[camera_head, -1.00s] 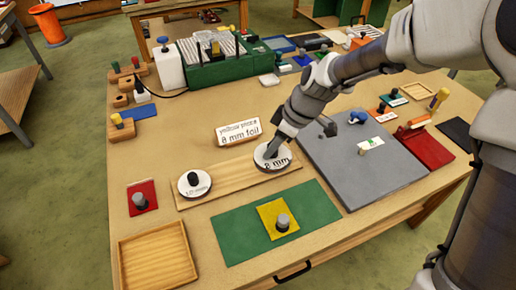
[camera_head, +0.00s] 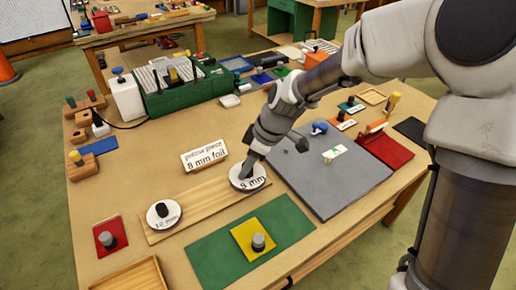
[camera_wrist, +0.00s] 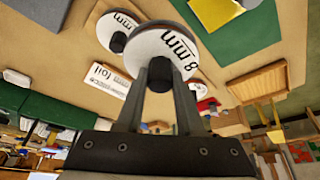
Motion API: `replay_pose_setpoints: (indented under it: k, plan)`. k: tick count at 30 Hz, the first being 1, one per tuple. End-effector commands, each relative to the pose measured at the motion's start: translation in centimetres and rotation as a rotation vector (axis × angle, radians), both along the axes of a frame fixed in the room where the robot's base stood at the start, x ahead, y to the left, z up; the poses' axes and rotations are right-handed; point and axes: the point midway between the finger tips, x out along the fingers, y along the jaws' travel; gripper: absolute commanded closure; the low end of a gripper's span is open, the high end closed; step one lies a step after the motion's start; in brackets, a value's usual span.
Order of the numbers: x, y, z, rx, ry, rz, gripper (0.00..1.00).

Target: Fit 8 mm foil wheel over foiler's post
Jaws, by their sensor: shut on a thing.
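A second wheel (camera_head: 163,214), with a dark knob, lies at the board's left end. I cannot make out for certain which post is the foiler's.
A sign (camera_head: 204,156) reads "yellow piece 8 mm foil". A green mat (camera_head: 210,250) bears a yellow square (camera_head: 244,236) with a grey knob. A grey slab (camera_head: 335,190) lies right of my gripper. Wooden blocks with pegs (camera_head: 82,166) stand at the left edge.

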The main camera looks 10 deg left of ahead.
Motion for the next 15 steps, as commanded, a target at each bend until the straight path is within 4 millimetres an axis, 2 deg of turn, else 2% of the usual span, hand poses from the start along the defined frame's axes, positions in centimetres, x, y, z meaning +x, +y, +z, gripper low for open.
replay_pose_setpoints:
  k: [5, 9, 15]
  plan:
    - [2.1, -4.9, -1.8, -0.005, -0.001, -0.32, 1.0]
    - [4.1, -10.7, -3.1, -0.004, -0.003, -0.688, 1.0]
    - [5.5, -17.3, -3.6, -0.003, -0.006, -1.087, 1.0]
